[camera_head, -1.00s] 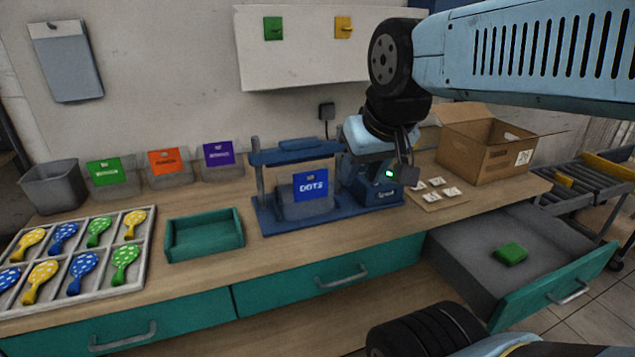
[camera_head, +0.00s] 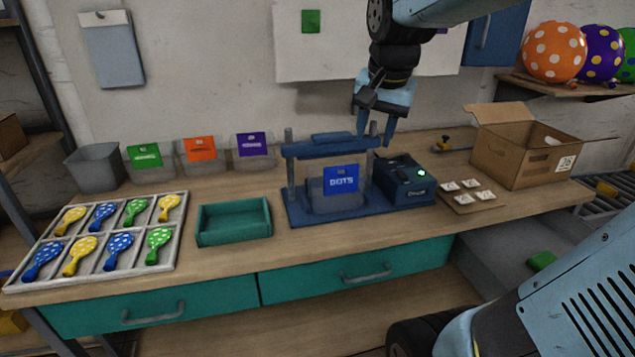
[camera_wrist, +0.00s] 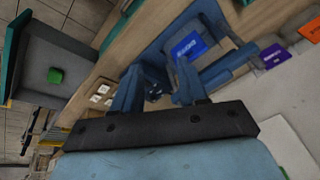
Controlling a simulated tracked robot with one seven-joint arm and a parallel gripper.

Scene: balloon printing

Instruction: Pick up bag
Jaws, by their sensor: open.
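Nothing in view is plainly a bag. A small green packet or block (camera_head: 541,261) lies in the open grey drawer (camera_head: 490,258) at the right. I cannot tell if it is the bag. The green item also shows in the wrist view (camera_wrist: 55,76), at the left. My gripper (camera_head: 377,128) is open and empty, pointing down above the blue press (camera_head: 330,147) and its black unit. In the wrist view my gripper's fingers (camera_wrist: 158,76) are apart with nothing between them. The drawer is partly hidden in the head view by my arm.
A bin with a blue DOTS label (camera_head: 341,179) sits in the press. Labelled bins (camera_head: 200,149), a teal tray (camera_head: 232,234), a rack of patterned balloons (camera_head: 92,283) and an open cardboard box (camera_head: 510,155) stand on the bench. White cards (camera_head: 472,190) lie before the box.

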